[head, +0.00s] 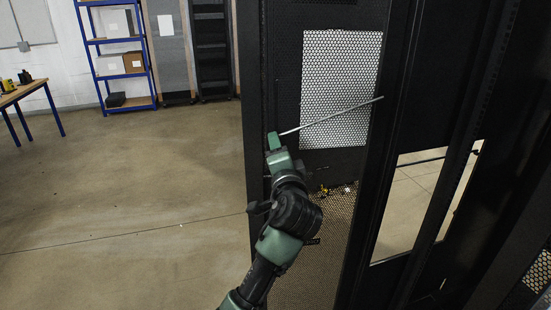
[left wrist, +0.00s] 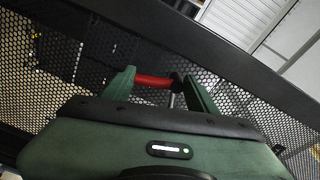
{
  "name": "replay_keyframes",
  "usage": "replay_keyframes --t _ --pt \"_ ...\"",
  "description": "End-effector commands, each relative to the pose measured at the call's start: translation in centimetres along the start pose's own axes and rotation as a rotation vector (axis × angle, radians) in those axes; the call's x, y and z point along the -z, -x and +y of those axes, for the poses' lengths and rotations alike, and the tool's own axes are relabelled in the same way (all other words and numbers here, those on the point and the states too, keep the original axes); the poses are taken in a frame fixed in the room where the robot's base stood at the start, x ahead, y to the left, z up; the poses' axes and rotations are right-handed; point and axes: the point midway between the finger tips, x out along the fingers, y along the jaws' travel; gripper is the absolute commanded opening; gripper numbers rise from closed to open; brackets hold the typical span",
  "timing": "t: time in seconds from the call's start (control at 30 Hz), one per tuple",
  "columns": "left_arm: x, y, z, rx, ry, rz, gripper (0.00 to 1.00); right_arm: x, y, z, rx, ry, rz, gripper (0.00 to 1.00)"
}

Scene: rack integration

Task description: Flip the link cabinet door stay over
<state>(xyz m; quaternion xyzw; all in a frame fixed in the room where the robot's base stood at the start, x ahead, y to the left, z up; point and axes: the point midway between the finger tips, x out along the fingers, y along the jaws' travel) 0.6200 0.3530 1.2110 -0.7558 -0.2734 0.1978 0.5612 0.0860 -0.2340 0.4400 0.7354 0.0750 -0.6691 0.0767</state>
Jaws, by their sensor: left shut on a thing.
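The door stay (head: 330,116) is a thin grey rod in the head view. It slants up to the right, across the perforated panel, and its far end overlaps the black cabinet upright; whether it is attached there I cannot tell. My left gripper (head: 274,138) is at the rod's near, lower-left end. In the left wrist view my left gripper (left wrist: 163,88) has its green fingers on either side of a red piece (left wrist: 152,81), shut on it. A short bit of grey rod (left wrist: 172,99) shows beside the red piece. My right gripper is not in view.
The black cabinet frame (head: 383,180) and perforated mesh (head: 335,235) stand close behind and right of my arm. Open floor (head: 130,200) lies to the left. A blue shelf unit (head: 92,45) and a wooden table (head: 22,92) stand farther back.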

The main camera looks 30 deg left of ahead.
Motion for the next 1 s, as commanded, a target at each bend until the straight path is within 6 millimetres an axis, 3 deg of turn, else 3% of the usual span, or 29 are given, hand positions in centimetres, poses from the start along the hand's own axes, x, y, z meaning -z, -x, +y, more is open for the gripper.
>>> replay_keyframes --t 0.03,0.4,1.0 --pt "-0.2 0.0 1.4 -0.025 0.036 -0.008 0.18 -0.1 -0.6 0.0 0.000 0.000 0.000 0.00" --pt "0.5 -0.1 1.3 -0.022 0.258 -0.009 0.18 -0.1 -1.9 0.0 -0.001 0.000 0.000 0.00" --pt "0.8 -0.1 1.0 -0.021 0.330 -0.009 0.18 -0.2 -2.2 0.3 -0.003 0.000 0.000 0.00"
